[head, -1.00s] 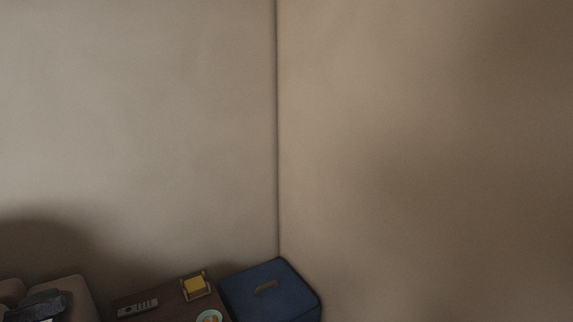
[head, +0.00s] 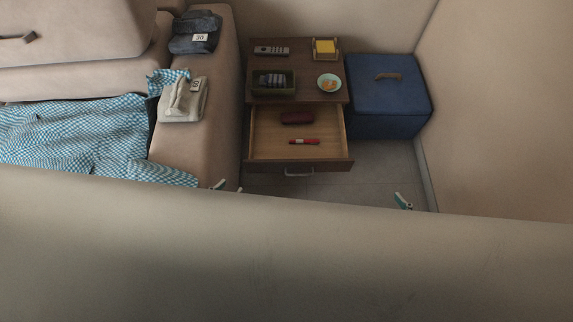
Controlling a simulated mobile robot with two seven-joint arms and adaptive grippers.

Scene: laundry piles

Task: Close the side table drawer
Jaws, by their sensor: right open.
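The dark brown side table (head: 292,68) stands between the sofa arm and a blue box. Its drawer (head: 270,147) is pulled well out, with a pale handle (head: 299,173) on its front. A dark red case (head: 297,118) and a red pen-like item (head: 304,142) lie inside. My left gripper (head: 228,187) shows only its fingertips, spread apart and empty, left of and slightly below the handle. My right gripper (head: 403,201) is open, right of the drawer and apart from it. A large pale surface across the bottom hides the rest of both grippers.
A remote (head: 271,50), yellow notes in a holder (head: 325,48), a dark tray (head: 257,91) and a small dish (head: 329,83) are on the tabletop. The blue box (head: 391,100) stands right. The sofa arm (head: 214,126) holds folded clothes. Some floor (head: 350,188) before the drawer is clear.

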